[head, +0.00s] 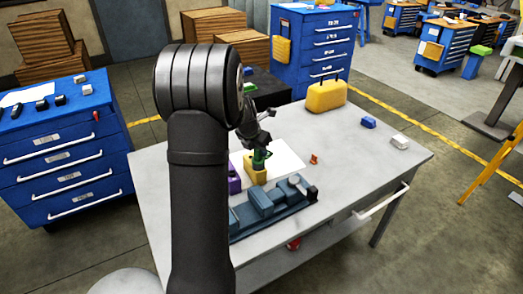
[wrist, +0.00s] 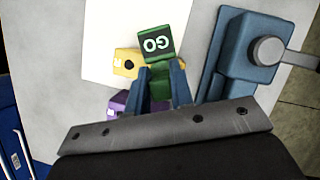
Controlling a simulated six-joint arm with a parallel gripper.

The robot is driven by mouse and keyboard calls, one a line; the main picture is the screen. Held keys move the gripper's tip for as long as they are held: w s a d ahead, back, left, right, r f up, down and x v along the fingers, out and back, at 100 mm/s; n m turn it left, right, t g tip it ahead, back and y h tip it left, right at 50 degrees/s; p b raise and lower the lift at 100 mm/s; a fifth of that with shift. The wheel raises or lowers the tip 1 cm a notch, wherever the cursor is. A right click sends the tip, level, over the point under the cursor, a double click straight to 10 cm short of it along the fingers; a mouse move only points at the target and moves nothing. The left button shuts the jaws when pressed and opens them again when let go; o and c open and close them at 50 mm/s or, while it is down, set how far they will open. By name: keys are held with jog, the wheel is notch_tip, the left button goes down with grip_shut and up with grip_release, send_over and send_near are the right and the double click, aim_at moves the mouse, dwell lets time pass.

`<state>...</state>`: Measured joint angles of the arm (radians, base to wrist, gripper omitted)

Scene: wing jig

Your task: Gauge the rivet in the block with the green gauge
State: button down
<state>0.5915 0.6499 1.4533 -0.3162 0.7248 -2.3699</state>
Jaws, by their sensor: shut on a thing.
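The green gauge (wrist: 156,43), marked GO on its end, is held between the two blue fingers of my gripper (wrist: 161,80). In the head view the gauge (head: 261,156) shows just above the yellow block (head: 257,175). In the wrist view the yellow block (wrist: 122,57) lies beside and partly behind the gauge, with a dark round spot, perhaps the rivet or its hole (wrist: 129,64), left of the gauge. I cannot tell whether gauge and block touch. My gripper (head: 260,147) is partly hidden by my arm in the head view.
A purple block (head: 234,182) stands left of the yellow one. The blue-grey jig (head: 250,222) lies along the front. A small orange piece (head: 314,159), blue block (head: 368,122), white block (head: 400,142) and yellow case (head: 326,96) are on the table. The right of the table is mostly clear.

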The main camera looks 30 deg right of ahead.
jog(key=shift+f, duration=0.15)
jog(key=c, duration=1.2)
grip_release()
jog(key=v, duration=1.7)
jog(key=shift+r, duration=0.25)
jog(key=shift+f, duration=0.1)
jog(key=x, duration=1.7)
jog(key=shift+f, duration=0.1)
jog(key=shift+r, duration=0.2)
